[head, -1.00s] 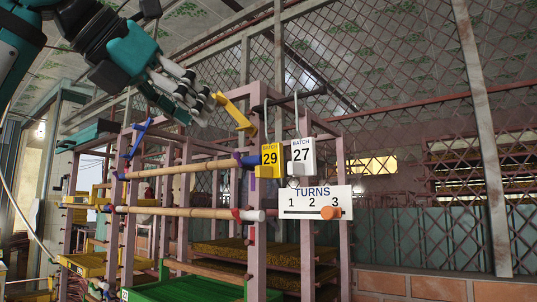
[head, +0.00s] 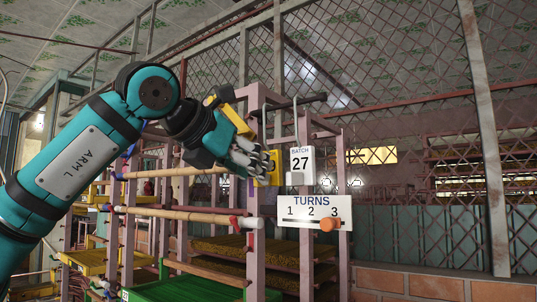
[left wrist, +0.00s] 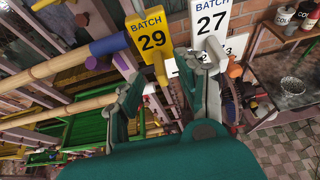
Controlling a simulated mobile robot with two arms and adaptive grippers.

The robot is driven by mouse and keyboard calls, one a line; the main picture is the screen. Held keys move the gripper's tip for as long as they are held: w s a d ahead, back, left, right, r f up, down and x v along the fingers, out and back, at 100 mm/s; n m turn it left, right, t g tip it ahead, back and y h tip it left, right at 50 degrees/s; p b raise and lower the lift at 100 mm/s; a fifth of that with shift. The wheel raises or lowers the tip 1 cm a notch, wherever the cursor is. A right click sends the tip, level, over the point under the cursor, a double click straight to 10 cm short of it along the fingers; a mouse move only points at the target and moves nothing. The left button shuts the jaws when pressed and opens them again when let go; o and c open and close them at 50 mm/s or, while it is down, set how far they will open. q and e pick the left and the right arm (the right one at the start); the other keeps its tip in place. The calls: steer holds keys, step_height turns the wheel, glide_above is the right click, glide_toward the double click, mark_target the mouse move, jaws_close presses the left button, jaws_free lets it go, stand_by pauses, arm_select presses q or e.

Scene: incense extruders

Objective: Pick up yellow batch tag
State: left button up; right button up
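The yellow batch tag, marked BATCH 29, hangs on the rack; in the head view only a strip of the yellow batch tag (head: 275,158) shows behind my left gripper (head: 262,166). In the left wrist view the yellow tag (left wrist: 150,38) is in plain sight, its lower tab just ahead of the fingers. The left gripper (left wrist: 166,98) is open there, with a finger on each side and a gap between them. I cannot tell whether a finger touches the tag. My right gripper is in neither view.
A white BATCH 27 tag (head: 301,168) hangs close to the right of the yellow one. Below it is a white TURNS board (head: 300,200) with an orange slider (head: 330,224). Bamboo poles (head: 190,215) cross the pink rack on the left. A side table (left wrist: 285,82) holds bottles and a bowl.

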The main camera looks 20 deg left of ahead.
arm_select(q)
steer(key=shift+x, duration=1.25)
steer(key=shift+s+r, duration=0.1)
steer(key=shift+s, duration=0.05)
steer(key=shift+c, duration=1.1)
jaws_close()
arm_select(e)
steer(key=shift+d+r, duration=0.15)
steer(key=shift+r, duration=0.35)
arm_select(q)
steer(key=shift+r, duration=0.15)
